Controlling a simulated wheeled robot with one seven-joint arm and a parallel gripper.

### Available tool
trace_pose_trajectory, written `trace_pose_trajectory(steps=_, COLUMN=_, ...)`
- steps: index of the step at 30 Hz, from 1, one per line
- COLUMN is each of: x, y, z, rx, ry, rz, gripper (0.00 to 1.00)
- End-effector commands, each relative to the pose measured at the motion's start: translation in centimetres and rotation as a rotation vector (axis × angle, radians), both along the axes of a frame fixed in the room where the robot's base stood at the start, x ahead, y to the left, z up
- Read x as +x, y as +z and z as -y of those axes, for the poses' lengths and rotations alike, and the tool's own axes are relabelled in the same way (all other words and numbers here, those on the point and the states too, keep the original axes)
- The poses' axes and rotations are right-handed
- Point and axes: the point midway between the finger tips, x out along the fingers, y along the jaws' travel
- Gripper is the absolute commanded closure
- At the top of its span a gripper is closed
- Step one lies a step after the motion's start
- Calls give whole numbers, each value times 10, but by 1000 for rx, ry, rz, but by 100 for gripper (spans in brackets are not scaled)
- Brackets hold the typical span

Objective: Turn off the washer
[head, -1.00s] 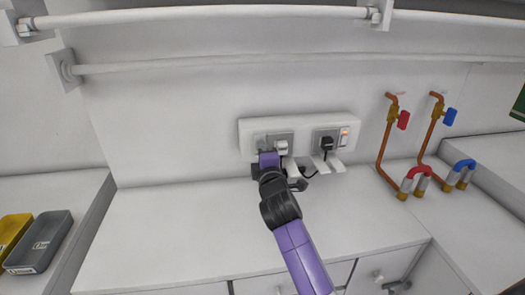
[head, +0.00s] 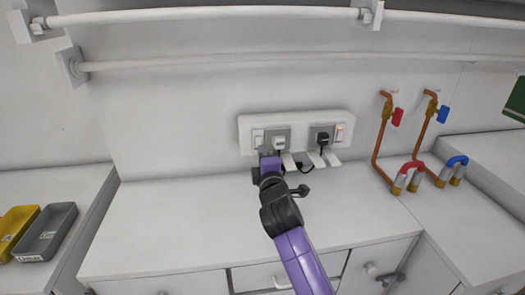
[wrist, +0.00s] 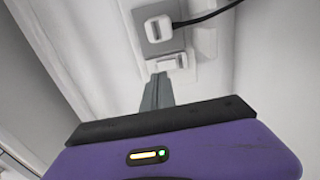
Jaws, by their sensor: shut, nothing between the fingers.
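A white socket panel (head: 297,122) is on the back wall. It has a left rocker switch (head: 258,139) beside a white plug (head: 279,143), and a right rocker switch (head: 339,133) beside a black plug (head: 322,138). My gripper (head: 267,157) is just below the left switch in the head view. In the wrist view, my gripper (wrist: 159,78) has its grey fingers together and empty, pointing at the left switch (wrist: 172,62). I cannot tell whether they touch. The white plug (wrist: 158,28) is beyond that switch. No washer shows in these views.
White tabs (head: 331,159) jut out below the panel. Copper pipes with red (head: 397,117) and blue (head: 443,114) valves stand to the right. The white counter (head: 180,220) is clear. Grey (head: 47,232) and yellow trays (head: 14,228) are at left.

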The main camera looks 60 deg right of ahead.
Motion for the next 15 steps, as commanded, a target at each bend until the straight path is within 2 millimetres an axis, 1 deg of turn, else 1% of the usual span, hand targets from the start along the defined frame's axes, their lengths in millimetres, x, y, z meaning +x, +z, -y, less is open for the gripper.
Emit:
trace_pose_trajectory(steps=12, x=-41, y=0, z=-47, rx=1, ry=2, rz=-1, gripper=100)
trace_pose_trajectory(steps=15, x=-48, y=1, z=-55, rx=-1, ry=2, rz=-1, gripper=100)
